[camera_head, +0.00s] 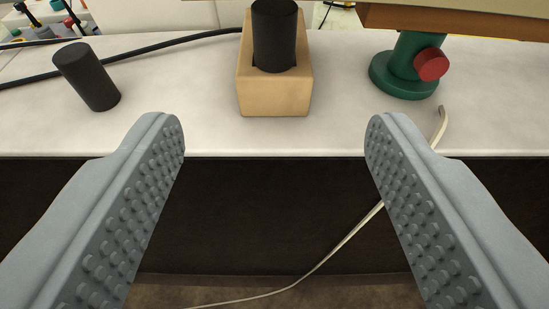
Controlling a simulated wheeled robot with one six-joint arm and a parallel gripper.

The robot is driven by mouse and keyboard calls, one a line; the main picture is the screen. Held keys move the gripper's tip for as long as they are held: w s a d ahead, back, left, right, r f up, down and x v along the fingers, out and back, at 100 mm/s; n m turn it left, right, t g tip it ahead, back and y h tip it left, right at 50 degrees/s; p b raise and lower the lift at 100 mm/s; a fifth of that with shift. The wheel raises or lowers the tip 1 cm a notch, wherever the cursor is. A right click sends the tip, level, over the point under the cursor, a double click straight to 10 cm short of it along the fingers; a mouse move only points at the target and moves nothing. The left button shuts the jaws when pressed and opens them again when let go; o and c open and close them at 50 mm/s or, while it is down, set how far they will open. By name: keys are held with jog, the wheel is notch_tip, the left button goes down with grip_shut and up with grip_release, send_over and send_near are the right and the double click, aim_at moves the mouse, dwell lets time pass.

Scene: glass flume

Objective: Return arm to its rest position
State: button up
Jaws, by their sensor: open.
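My gripper (275,135) is open and empty, with its two grey studded fingers wide apart in front of the white counter's front edge. A tan block (275,98) sits on the counter, beyond the gap between the fingers. A black cylinder (274,35) stands upright in the top of the block. Another black cylinder (87,77) stands by itself on the counter to the left, beyond the left finger. Neither finger touches any of these.
The white counter (190,130) ends above a dark front panel. A green stand (402,72) with a red knob (432,64) supports a wooden-edged structure (460,22) at upper right. A black cable (150,48) crosses the counter; a pale cord (340,245) hangs over the edge. Bottles (75,25) are at upper left.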

jog(key=s+r+t, duration=0.1)
jog(key=s, duration=1.9)
jog(key=s+r+t, duration=0.1)
jog(key=s+r, duration=0.1)
jog(key=s, duration=1.8)
jog(key=shift+r+t, duration=0.3)
jog(key=shift+t, duration=0.1)
